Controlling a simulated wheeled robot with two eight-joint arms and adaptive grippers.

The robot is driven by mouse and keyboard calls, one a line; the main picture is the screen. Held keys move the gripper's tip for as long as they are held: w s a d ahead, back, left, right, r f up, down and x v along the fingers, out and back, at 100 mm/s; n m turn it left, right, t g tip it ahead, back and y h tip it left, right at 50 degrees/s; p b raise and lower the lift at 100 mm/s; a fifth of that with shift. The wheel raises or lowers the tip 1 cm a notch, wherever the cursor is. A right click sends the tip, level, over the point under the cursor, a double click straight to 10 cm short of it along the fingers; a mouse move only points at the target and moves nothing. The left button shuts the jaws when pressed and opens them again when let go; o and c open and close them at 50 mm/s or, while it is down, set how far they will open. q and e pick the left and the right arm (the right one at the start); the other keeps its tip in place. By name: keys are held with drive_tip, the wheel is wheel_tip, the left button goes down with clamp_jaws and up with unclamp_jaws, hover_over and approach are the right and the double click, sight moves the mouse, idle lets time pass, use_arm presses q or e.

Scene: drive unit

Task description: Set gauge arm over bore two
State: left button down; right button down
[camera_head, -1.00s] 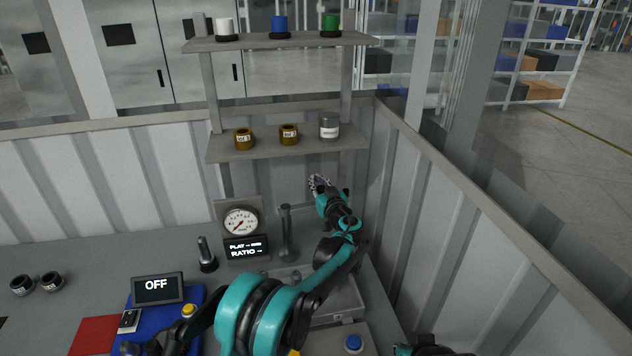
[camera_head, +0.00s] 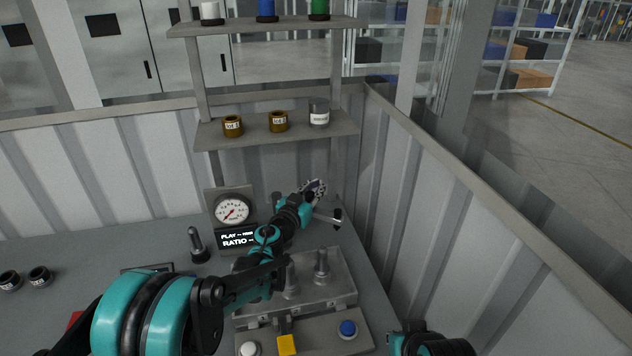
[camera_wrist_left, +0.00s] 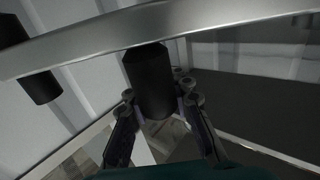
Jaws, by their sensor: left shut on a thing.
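My left gripper (camera_head: 314,188) is shut on a black knob (camera_wrist_left: 150,82) under the pale metal gauge arm (camera_wrist_left: 100,40), as the left wrist view shows. A second black cylinder (camera_wrist_left: 42,87) hangs from the arm further left. In the head view, the gauge arm (camera_head: 325,219) is mostly hidden by my gripper and wrist. Its dark end (camera_head: 337,217) shows at the right, above the metal housing (camera_head: 335,290). Two upright metal posts (camera_head: 321,265) show at the housing; my arm partly covers the left one. I cannot tell which bore lies under the arm.
A dial gauge (camera_head: 232,210) above a PLAY/RATIO display (camera_head: 237,240) stands behind my left arm. A shelf (camera_head: 245,135) with bushings and a grey jar (camera_head: 319,113) is above. White, yellow and blue buttons (camera_head: 348,328) sit in front. A ribbed wall closes the right side.

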sight(309, 196)
use_arm(q)
drive_tip(key=s+a+m+g+h, duration=0.1)
drive_tip(key=g+h, duration=0.1)
drive_tip(key=s+m+g+h, duration=0.2)
drive_tip(key=s+a+m+g+h, duration=0.1)
drive_tip(key=s+m+h, duration=0.1)
drive_tip(key=shift+a+g, duration=0.35)
drive_tip(key=shift+g, duration=0.05)
drive_tip(key=shift+s+f+b+v, duration=0.15)
drive_tip(key=shift+f+b+v, duration=0.05)
drive_tip(key=shift+v, duration=0.8)
drive_tip(key=shift+s+f+b+v, duration=0.1)
drive_tip(key=shift+f+b+v, duration=0.05)
drive_tip(key=shift+v, duration=0.8)
drive_tip(key=shift+s+d, duration=0.1)
drive_tip(key=c, duration=1.5)
unclamp_jaws()
drive_tip(key=shift+s, duration=0.15)
drive_tip(key=shift+o, duration=0.8)
drive_tip(key=shift+s+d+r, duration=0.1)
drive_tip(key=shift+s+r, duration=0.15)
drive_tip(key=shift+w, duration=0.1)
